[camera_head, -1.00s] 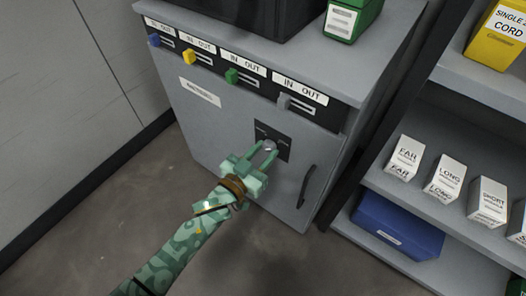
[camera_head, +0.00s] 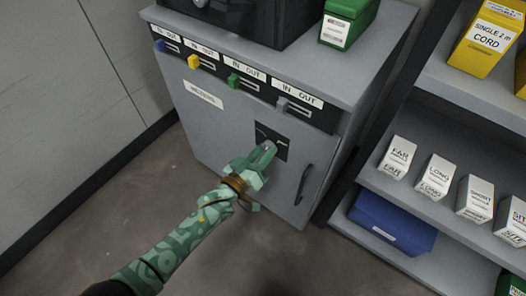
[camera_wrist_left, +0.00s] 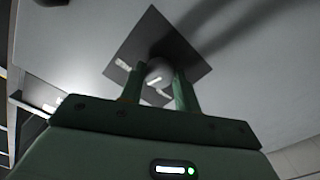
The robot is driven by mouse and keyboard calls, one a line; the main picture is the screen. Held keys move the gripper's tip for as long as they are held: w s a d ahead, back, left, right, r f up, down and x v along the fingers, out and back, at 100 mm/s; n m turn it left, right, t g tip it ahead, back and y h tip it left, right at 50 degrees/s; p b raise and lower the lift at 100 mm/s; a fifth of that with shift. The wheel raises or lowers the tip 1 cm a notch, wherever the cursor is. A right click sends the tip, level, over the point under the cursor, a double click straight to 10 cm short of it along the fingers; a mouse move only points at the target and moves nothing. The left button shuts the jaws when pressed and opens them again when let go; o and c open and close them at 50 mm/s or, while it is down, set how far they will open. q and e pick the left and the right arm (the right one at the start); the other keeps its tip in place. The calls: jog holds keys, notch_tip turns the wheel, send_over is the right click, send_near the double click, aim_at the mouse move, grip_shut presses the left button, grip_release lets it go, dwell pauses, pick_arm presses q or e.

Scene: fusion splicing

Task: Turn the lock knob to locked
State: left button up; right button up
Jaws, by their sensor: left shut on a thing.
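The lock knob is a small round grey knob on a dark square plate (camera_head: 271,138) on the front of the grey cabinet (camera_head: 212,118). In the left wrist view the knob (camera_wrist_left: 159,73) sits between the two green fingers, with a pale mark on its face. My left gripper (camera_head: 266,148) is shut on the knob, its fingers at either side, and the gripper is tilted relative to the plate. Pale lettering on the plate is too small to read, and the fingers hide part of the plate. My right gripper is in neither view.
A black door handle (camera_head: 304,185) is just right of the plate. Coloured tabs under IN OUT labels line the cabinet's top edge. A shelf with white boxes (camera_head: 397,157) and a blue bin (camera_head: 391,220) stands at the right. The floor at left is clear.

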pick_arm(q)
jog(key=n, duration=0.3)
jog(key=shift+p, duration=0.3)
jog(key=shift+n, duration=1.8)
jog(key=n, duration=0.3)
jog(key=shift+n, duration=1.2)
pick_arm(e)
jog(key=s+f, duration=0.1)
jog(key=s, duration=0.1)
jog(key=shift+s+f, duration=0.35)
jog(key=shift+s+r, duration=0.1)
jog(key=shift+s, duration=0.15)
